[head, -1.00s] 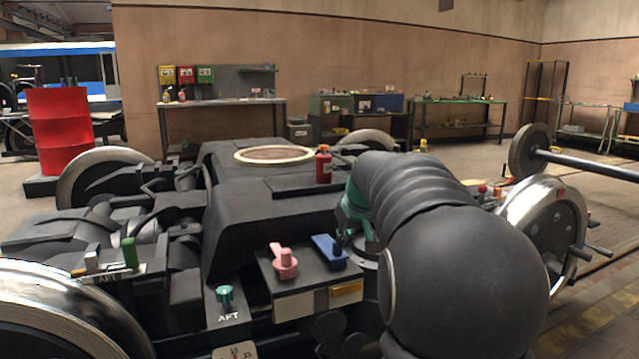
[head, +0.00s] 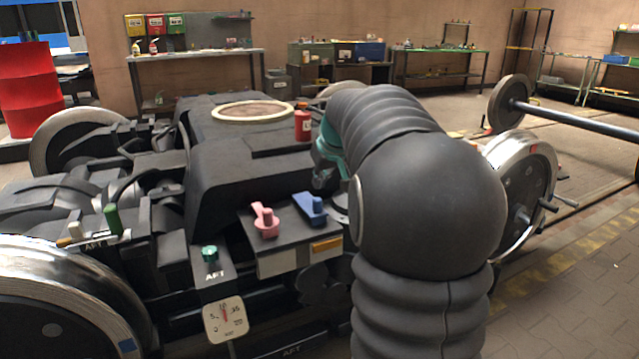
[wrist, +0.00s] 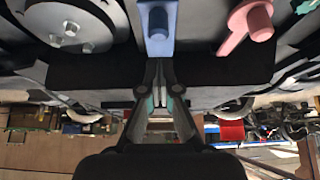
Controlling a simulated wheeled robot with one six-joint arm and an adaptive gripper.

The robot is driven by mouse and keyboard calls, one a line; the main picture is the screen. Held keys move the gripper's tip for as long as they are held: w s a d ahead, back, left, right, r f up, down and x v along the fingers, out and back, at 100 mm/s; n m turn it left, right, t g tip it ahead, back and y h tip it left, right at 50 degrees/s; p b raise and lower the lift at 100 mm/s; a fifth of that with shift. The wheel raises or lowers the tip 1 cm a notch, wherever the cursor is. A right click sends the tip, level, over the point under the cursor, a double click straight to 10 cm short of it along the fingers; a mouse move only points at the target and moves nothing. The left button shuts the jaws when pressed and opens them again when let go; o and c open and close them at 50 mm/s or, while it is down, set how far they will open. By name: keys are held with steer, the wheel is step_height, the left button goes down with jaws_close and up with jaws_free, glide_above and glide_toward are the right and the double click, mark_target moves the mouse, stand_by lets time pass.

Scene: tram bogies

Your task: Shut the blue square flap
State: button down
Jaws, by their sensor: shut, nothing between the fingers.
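The blue flap (head: 309,209) is a small blue plate with a round blue knob, on the dark box at the front of the bogie. From here it looks low over the box top, but I cannot tell if it lies fully flat. My gripper (head: 323,182) is just behind and above it, partly hidden by my arm. In the wrist view the blue flap (wrist: 157,28) is straight beyond the closed fingertips of my gripper (wrist: 160,66). The fingers are shut and empty, and I cannot tell if they touch the flap.
A pink lever (head: 265,221) sits just left of the flap and also shows in the wrist view (wrist: 247,27). A green knob (head: 209,253) and a dial gauge (head: 226,320) are nearer. A red bottle (head: 303,123) stands behind. Floor at right (head: 585,260) is clear.

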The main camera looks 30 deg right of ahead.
steer(key=s+r, duration=0.2)
steer(key=s, duration=0.8)
steer(key=shift+a+r+b, duration=0.15)
steer(key=shift+r+b, duration=0.05)
steer(key=shift+b, duration=0.2)
